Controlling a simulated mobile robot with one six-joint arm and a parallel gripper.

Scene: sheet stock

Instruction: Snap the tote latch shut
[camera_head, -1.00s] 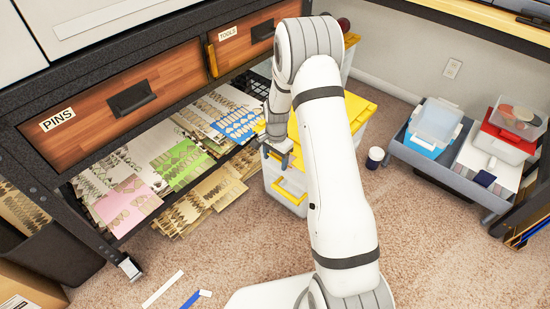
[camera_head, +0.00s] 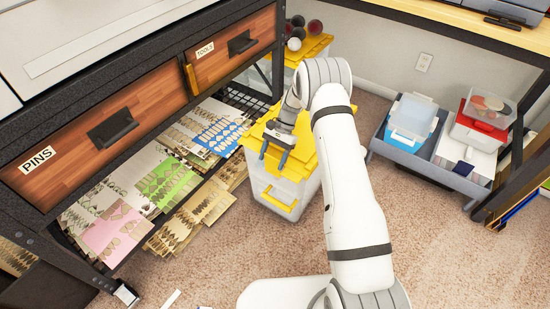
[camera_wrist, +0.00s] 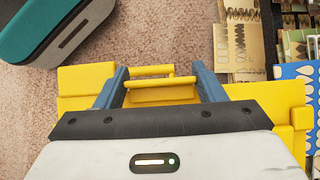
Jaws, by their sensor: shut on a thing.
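The tote (camera_head: 290,193) is a clear-white bin with a yellow lid (camera_head: 292,140), standing on the carpet beside the rack. A yellow latch (camera_head: 279,200) shows on its front wall. My gripper (camera_head: 273,156) is at the lid's front edge, its dark fingers pointing down. In the wrist view, the blue fingers of my gripper (camera_wrist: 160,82) stand on either side of a yellow latch piece (camera_wrist: 160,95) and are shut on it. Yellow lid parts lie to both sides. The fingertip contact is partly hidden.
A black rack with PINS (camera_head: 62,158) and TOOLS drawers stands at left, over sheets of paper (camera_head: 165,185). Another yellow-lidded box (camera_head: 308,47) with balls is behind. A grey bin (camera_head: 432,172) with containers is at right.

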